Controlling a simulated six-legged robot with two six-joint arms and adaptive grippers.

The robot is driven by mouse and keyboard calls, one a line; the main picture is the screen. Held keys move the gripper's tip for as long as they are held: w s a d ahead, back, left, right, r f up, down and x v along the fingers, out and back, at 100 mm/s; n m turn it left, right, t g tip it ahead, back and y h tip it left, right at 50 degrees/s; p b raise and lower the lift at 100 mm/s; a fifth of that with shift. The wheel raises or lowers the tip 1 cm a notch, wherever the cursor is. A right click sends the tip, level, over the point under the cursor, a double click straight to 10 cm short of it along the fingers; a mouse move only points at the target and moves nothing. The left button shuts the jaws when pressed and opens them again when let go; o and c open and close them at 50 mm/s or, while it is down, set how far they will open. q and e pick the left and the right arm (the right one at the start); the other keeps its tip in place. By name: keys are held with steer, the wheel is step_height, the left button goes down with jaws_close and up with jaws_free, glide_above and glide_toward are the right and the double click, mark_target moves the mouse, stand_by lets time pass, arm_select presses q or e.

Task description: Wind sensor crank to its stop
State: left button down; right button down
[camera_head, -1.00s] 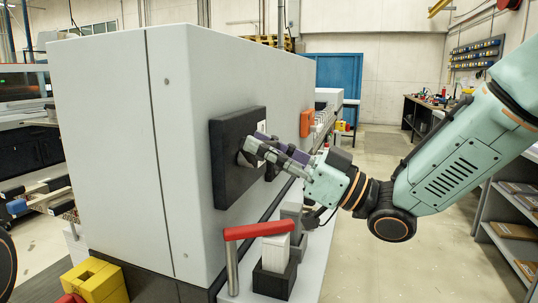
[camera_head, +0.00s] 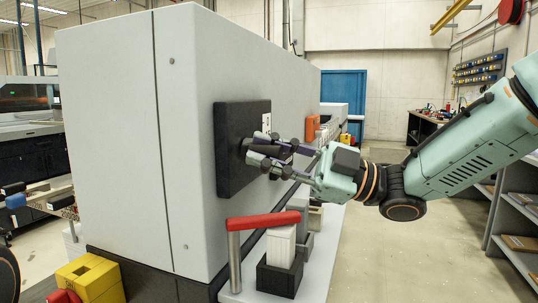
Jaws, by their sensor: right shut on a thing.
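The sensor crank's black panel (camera_head: 232,165) is mounted on the side of the large grey machine. My right gripper (camera_head: 262,153) is in front of this panel, shut on the crank, with its fingers reaching in from the right. The crank itself is mostly hidden behind the fingers, so its angle is hard to tell. A small white label (camera_head: 266,123) shows on the panel above the fingers. My left gripper is not in view.
The grey machine (camera_head: 110,130) fills the left half. Below the panel are a red bar on a metal post (camera_head: 263,221) and a black holder (camera_head: 280,275) with white blocks. A yellow block (camera_head: 92,279) stands at lower left. Shelves (camera_head: 515,225) stand at right; the floor between is clear.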

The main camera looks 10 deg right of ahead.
steer(key=shift+f, duration=0.1)
stand_by(0.4)
steer(key=c, duration=1.2)
jaws_free()
steer(key=shift+o, duration=0.2)
steer(key=v, duration=1.2)
